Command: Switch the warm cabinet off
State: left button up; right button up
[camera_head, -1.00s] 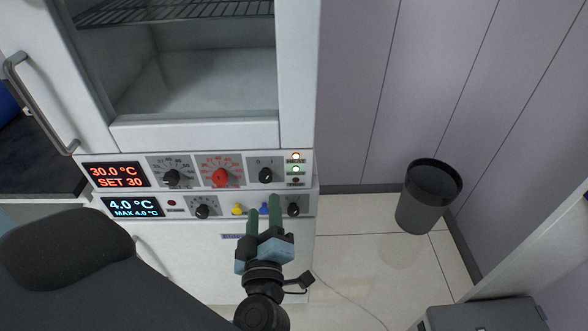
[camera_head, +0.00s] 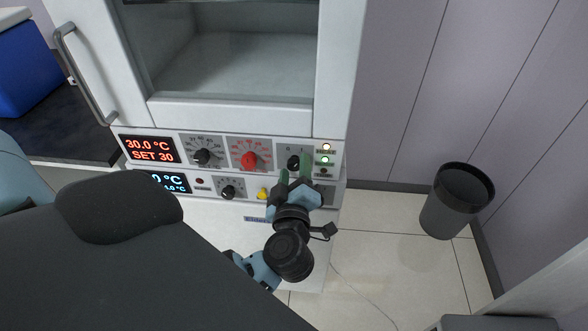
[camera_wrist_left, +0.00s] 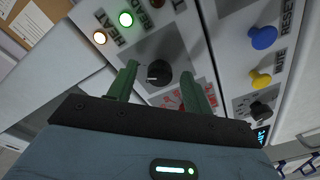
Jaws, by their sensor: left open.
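The warm cabinet (camera_head: 235,112) fills the upper middle of the head view. Its red display (camera_head: 150,149) reads 30.0 °C, SET 30. At the right of its panel is a black rotary switch (camera_head: 293,161), which also shows in the left wrist view (camera_wrist_left: 158,72). Two lamps beside it glow, one warm white (camera_wrist_left: 99,38) and one green (camera_wrist_left: 126,19). My left gripper (camera_head: 295,173) is open, with its green fingers at the switch. In the left wrist view the knob appears between the fingertips; whether they touch it is unclear. My right gripper is not in view.
A lower unit's panel has a blue display (camera_head: 170,182), a black knob (camera_head: 228,192) and a yellow button (camera_head: 262,193); a blue button (camera_wrist_left: 263,38) is close by. A red knob (camera_head: 249,160) sits left of the switch. A black bin (camera_head: 456,202) stands right on open floor.

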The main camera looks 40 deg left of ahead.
pick_arm(q)
jog(key=shift+w+a, duration=0.2)
jog(key=c, duration=1)
jog(key=shift+o, duration=0.2)
